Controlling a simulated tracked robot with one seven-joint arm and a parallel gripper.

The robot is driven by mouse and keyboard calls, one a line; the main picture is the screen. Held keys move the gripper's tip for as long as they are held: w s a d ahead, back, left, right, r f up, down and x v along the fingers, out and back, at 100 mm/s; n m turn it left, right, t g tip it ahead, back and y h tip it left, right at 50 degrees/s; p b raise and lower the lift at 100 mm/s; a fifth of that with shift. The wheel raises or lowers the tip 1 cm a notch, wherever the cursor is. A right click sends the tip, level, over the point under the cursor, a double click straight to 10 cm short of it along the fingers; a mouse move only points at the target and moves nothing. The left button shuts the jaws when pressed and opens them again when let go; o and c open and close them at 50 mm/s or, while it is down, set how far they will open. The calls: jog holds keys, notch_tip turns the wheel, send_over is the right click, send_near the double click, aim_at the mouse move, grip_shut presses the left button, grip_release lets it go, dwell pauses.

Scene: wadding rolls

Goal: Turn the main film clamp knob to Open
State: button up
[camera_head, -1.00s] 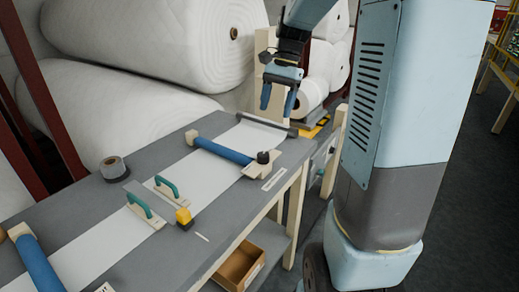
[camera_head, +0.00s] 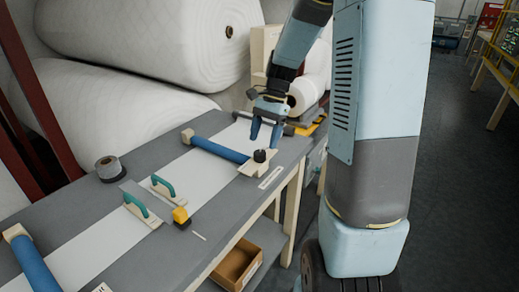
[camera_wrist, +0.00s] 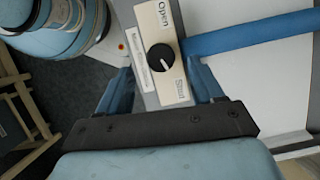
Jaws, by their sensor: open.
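The main film clamp knob (camera_head: 260,155) is a small black round knob on a pale block at the near end of a blue clamp bar (camera_head: 220,149). In the wrist view the knob (camera_wrist: 160,57) sits between the word "Open" above and "Shut" below. Its small white mark seems to point toward "Shut". My gripper (camera_head: 265,136) is open and empty just above the knob, fingers pointing down. In the wrist view my gripper (camera_wrist: 161,82) has one finger on each side of the knob's block, apart from the knob.
A grey workbench (camera_head: 140,222) carries a white film strip, two teal-handled tools (camera_head: 163,186), a yellow-topped item (camera_head: 180,217), a tape roll (camera_head: 110,168) and another blue bar (camera_head: 35,268). A cardboard box (camera_head: 237,268) is on the lower shelf.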

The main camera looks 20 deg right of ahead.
aim_at(260, 152)
jog(key=shift+x, duration=2.05)
jog(key=c, duration=1)
jog(key=shift+a, duration=0.1)
jog(key=shift+c, duration=0.3)
